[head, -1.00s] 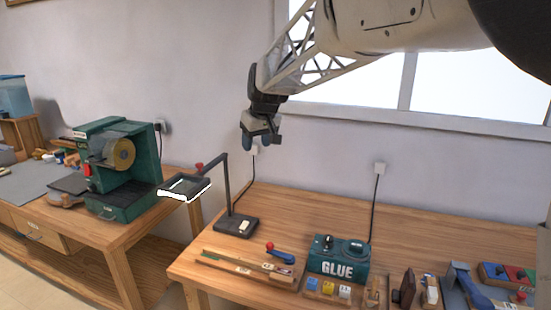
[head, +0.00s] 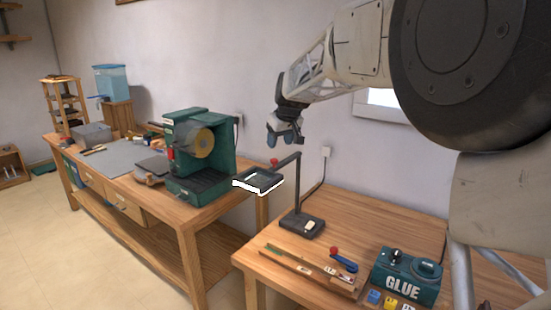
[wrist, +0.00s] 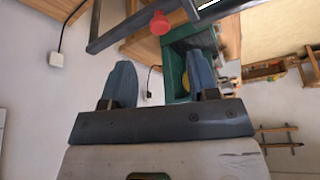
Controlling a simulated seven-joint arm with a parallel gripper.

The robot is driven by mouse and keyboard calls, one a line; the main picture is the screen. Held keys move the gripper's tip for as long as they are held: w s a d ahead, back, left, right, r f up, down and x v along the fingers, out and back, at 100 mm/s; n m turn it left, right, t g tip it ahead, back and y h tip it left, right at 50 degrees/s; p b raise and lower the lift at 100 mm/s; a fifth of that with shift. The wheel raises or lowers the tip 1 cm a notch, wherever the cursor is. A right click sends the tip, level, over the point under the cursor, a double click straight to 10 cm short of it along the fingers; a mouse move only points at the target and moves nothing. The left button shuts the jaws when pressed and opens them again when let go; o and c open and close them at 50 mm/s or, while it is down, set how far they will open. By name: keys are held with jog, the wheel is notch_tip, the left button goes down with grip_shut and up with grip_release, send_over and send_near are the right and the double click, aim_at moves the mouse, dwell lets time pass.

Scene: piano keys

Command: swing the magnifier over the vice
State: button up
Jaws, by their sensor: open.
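The magnifier is a dark desk stand with a square, white-edged head (head: 258,181), an upright post, a jointed arm and a flat base (head: 302,226). Its head hangs past the left edge of the right-hand bench. A red knob (head: 273,161) is on its arm; the knob also shows in the wrist view (wrist: 160,23), beyond my fingertips. My gripper (head: 285,138) is open and empty, above the magnifier's arm and apart from it. Its two blue-grey fingers are spread in the wrist view (wrist: 162,82). I cannot make out a vice in the present views.
A green machine (head: 200,155) with a yellow disc stands on the left bench, close to the magnifier head. A green GLUE box (head: 407,278) and a wooden board with a blue lever (head: 343,260) are on the right bench. A gap separates the two benches.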

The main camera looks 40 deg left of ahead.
aim_at(275, 160)
jog(key=shift+x, duration=3.9)
grip_shut()
